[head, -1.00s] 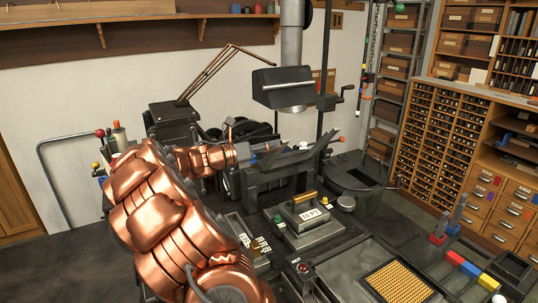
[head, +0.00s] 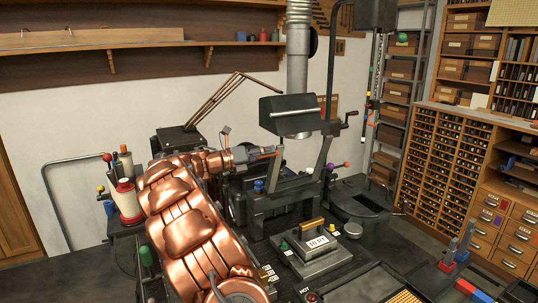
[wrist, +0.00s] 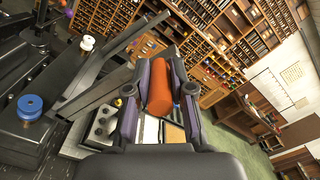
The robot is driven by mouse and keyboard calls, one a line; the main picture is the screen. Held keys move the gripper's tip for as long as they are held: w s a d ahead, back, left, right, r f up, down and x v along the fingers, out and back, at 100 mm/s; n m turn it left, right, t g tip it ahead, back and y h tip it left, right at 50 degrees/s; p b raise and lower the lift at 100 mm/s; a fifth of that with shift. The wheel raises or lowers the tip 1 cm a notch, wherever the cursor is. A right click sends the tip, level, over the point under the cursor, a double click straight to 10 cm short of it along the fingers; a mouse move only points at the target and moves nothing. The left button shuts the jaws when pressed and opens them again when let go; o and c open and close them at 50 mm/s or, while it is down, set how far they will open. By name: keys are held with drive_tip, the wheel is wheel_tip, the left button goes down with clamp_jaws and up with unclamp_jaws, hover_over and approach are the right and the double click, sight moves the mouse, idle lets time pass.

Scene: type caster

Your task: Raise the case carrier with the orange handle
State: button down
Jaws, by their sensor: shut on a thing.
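The orange handle (wrist: 158,92) lies between the two fingers of my gripper (wrist: 158,72) in the wrist view, and they are shut on it. In the head view my gripper (head: 264,154) reaches in from the left, and only a small bit of the orange handle (head: 279,150) shows at its tip. The case carrier's dark arm (head: 323,158) stands steeply above the black machine bed, leaning a little right. In the wrist view, long dark bars (wrist: 97,92) run beside the gripper. The handle's joint to the carrier is partly hidden by the fingers.
A dark hood (head: 289,117) hangs on a pipe above the carrier. A gold-handled block (head: 313,243) sits on the machine front. A dark bin (head: 358,198) and type cabinets (head: 447,150) stand to the right. A blue knob (head: 259,185) is below my gripper.

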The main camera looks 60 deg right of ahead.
drive_tip(key=shift+w+f, duration=0.1)
drive_tip(key=shift+f, duration=0.2)
drive_tip(key=c, duration=1.2)
unclamp_jaws()
drive_tip(key=shift+w+d, duration=0.1)
drive_tip(key=shift+o, duration=0.9)
drive_tip(key=shift+r, duration=0.1)
drive_tip(key=v, duration=1.2)
